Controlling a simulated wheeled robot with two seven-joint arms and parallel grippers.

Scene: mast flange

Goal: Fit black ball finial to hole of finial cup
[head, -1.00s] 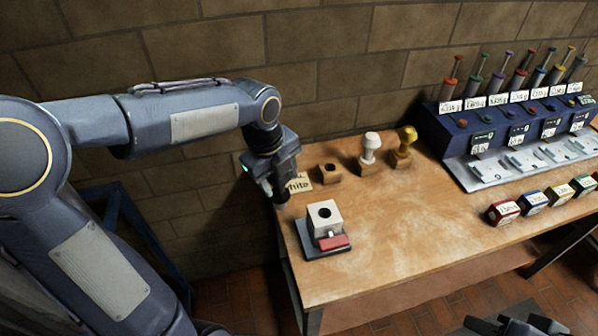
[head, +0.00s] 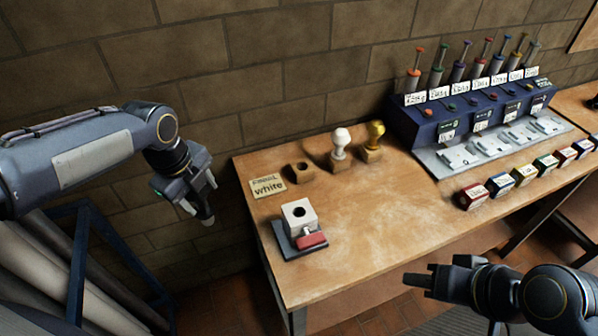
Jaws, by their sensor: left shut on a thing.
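My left gripper (head: 205,212) hangs in the air left of the table, pointing down. It is shut on the black ball finial, which is mostly hidden by the dark fingers and hard to tell from them. The finial cup (head: 293,222) is a pale grey block with a dark round hole in its top. It sits upright in a dark fixture with a red clamp part (head: 311,241) near the table's left end. The gripper is to the left of the cup and apart from it. My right gripper (head: 422,280) is empty and looks open, in front of the table.
A wooden block with an empty hole (head: 300,173) stands behind the cup, beside a "white" card (head: 268,187). A white finial (head: 340,142) and a gold finial (head: 375,134) stand in wooden blocks. A blue rack (head: 425,128) and coloured boxes fill the right. The table's middle is clear.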

